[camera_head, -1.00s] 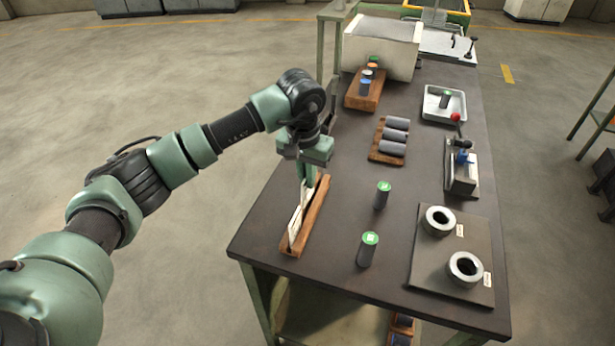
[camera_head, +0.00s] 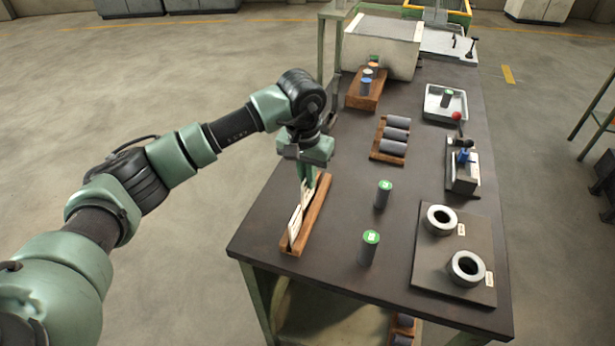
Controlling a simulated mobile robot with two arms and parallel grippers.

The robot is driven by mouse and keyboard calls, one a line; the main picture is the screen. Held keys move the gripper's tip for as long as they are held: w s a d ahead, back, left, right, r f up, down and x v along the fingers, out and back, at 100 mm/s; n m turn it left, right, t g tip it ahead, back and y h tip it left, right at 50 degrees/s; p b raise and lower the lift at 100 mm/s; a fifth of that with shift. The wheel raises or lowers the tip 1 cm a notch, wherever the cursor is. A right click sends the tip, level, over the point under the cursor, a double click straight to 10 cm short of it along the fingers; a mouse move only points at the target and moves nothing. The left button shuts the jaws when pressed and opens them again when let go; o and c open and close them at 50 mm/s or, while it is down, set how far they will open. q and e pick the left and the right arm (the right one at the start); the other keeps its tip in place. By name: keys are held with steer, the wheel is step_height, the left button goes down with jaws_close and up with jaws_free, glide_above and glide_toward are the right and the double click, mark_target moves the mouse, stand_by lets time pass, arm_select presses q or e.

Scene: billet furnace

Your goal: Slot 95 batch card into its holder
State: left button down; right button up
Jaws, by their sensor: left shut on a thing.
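A long wooden card holder (camera_head: 318,212) lies along the left edge of the dark bench. White cards stand in it; one card (camera_head: 295,224) shows toward its near end. My left gripper (camera_head: 307,180) points down over the far part of the holder, shut on a white card (camera_head: 306,196) whose lower part is at the holder. The fingers and other cards partly hide it, and I cannot read any number or tell whether it is fully seated. My right gripper is not in view.
Two green-topped dark cylinders (camera_head: 369,248) (camera_head: 383,194) stand right of the holder. A plate with two rings (camera_head: 439,219) lies at the right. Behind are a rack of grey cylinders (camera_head: 394,136), a wooden block (camera_head: 366,92), a white tray (camera_head: 446,104) and a red-knobbed device (camera_head: 463,172).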

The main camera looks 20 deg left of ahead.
arm_select(q)
steer(key=shift+f+b, duration=0.8)
steer(key=shift+f, duration=0.05)
steer(key=c, duration=1.5)
jaws_free()
steer(key=shift+r, duration=0.1)
steer(key=r, duration=0.2)
steer(key=r+b, duration=0.1)
steer(key=r, duration=0.2)
steer(key=s+r, duration=0.1)
steer(key=r, duration=0.1)
steer(key=shift+r+b, duration=0.3)
steer(key=shift+b, duration=0.05)
steer(key=shift+f, duration=0.1)
